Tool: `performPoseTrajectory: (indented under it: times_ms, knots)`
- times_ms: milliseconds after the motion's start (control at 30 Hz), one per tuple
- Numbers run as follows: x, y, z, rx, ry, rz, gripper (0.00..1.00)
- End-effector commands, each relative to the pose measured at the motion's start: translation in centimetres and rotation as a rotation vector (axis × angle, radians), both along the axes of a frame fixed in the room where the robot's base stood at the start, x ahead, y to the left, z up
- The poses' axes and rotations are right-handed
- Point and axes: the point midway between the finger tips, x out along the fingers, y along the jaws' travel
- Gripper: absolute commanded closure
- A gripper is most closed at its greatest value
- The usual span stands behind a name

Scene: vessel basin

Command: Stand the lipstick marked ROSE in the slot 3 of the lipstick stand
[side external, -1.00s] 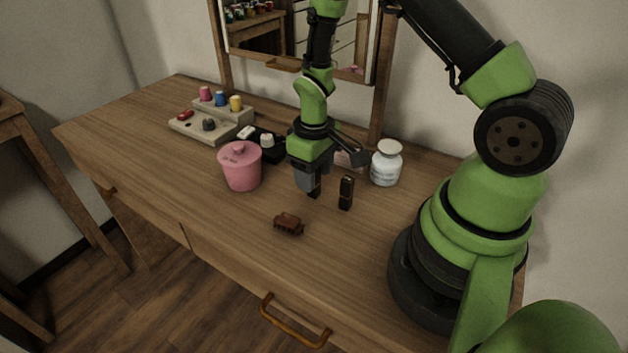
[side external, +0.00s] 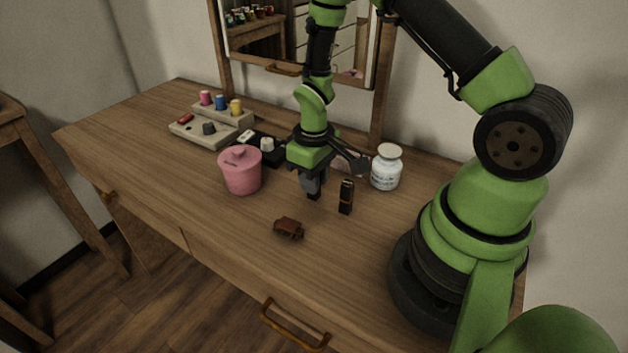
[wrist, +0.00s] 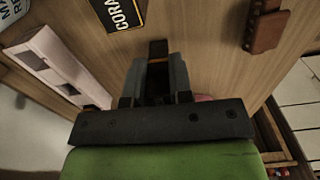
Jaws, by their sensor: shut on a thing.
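My gripper (side external: 313,190) is shut on a dark lipstick, which shows between the fingers in the wrist view (wrist: 158,52); its marking cannot be read. The lipstick is upright, its lower end at or close to the tabletop. A pale block with square openings (wrist: 62,68), seemingly the lipstick stand, lies at the left of the wrist view. In the side view it is mostly hidden behind my gripper. No slot numbers are readable.
A pink lidded pot (side external: 240,172) stands left of my gripper and a white jar (side external: 387,168) right behind it. A brown hair clip (side external: 289,228) lies in front. A black tray (side external: 268,152) and a stepped spool holder (side external: 222,128) are back left. The front tabletop is mostly clear.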

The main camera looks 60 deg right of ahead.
Motion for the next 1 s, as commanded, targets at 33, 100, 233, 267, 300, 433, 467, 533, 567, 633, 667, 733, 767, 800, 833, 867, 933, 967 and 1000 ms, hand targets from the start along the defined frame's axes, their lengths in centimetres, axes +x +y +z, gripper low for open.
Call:
performPoseTrajectory:
  times_ms: [33, 100, 233, 267, 300, 433, 467, 533, 567, 633, 667, 733, 767, 800, 833, 867, 933, 967, 1000]
  knots:
    - [0.1, 0.0, 0.5, -0.001, -0.003, 0.000, 1.00]
    - [0.1, 0.0, 1.3, -0.001, -0.004, 0.000, 1.00]
    - [0.1, 0.0, 3.6, -0.001, -0.007, -0.001, 1.00]
    - [0.1, 0.0, 4.2, -0.002, -0.008, 0.000, 1.00]
    - [0.1, 0.0, 5.0, -0.002, -0.008, 0.000, 1.00]
    - [0.1, 0.0, 7.3, -0.001, -0.006, 0.000, 1.00]
    - [0.1, 0.0, 7.8, -0.002, -0.006, 0.000, 1.00]
    - [0.1, -0.2, 8.6, -0.001, -0.004, -0.002, 1.00]
    - [0.0, -0.4, 8.9, -0.001, -0.003, -0.002, 1.00]
    - [0.0, -1.5, 9.4, -0.001, -0.003, -0.004, 1.00]
    - [-0.1, -2.3, 9.5, -0.001, -0.003, -0.005, 1.00]
    - [-0.4, -4.3, 9.8, -0.001, -0.002, -0.005, 1.00]
    - [-0.6, -5.3, 9.9, -0.001, -0.002, -0.005, 1.00]
    - [-0.9, -6.5, 10.0, -0.001, -0.001, -0.001, 1.00]
    - [-1.1, -7.4, 10.0, -0.001, -0.001, 0.000, 1.00]
    - [-1.4, -8.3, 10.1, 0.000, -0.001, 0.002, 1.00]
    - [-2.0, -10.1, 10.2, -0.001, -0.001, 0.008, 1.00]
    - [-2.3, -10.8, 10.2, 0.000, -0.001, 0.011, 1.00]
    - [-2.6, -11.5, 10.3, 0.000, 0.000, 0.014, 1.00]
